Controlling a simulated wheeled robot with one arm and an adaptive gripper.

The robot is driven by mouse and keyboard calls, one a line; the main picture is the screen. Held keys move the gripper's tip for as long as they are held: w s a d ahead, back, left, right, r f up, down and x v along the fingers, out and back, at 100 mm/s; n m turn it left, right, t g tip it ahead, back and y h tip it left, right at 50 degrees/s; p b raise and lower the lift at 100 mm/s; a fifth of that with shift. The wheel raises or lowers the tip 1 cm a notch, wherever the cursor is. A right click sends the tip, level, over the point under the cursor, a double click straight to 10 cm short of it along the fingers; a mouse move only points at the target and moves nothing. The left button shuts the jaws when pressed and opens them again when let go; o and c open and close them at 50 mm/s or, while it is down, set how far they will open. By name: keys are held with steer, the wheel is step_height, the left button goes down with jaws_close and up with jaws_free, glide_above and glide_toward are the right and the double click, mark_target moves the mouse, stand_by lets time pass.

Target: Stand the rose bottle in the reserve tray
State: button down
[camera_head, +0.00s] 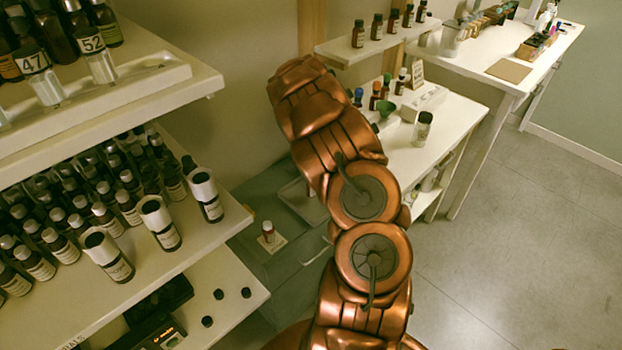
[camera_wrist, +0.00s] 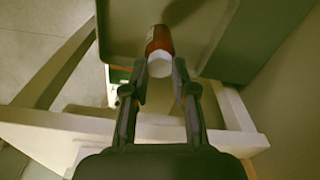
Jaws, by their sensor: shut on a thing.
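In the wrist view my gripper (camera_wrist: 160,66) is shut on a small bottle with a reddish-brown body and a white cap, which I take to be the rose bottle (camera_wrist: 158,42). The cap faces the camera. Beyond the bottle is a shallow grey tray with a raised rim (camera_wrist: 200,62); I cannot tell whether the bottle touches its floor. In the head view a pale tray (camera_head: 303,203) shows partly on a dark green cabinet, with my arm covering its right side. My gripper and the held bottle are hidden behind my arm there.
Another small bottle with a white cap and red label (camera_head: 268,232) stands on the cabinet (camera_head: 262,262), left of my arm. Crowded bottle shelves (camera_head: 215,235) are at the left.

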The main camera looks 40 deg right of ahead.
steer(key=shift+f+p, duration=0.55)
steer(key=shift+f, duration=0.95)
steer(key=c, duration=0.9)
jaws_free()
steer(key=shift+c, duration=0.2)
step_height(320, 180, up, 12)
steer(key=b, duration=0.3)
steer(key=shift+a+b, duration=0.3)
steer(key=shift+a, duration=0.1)
steer(key=shift+s, duration=0.2)
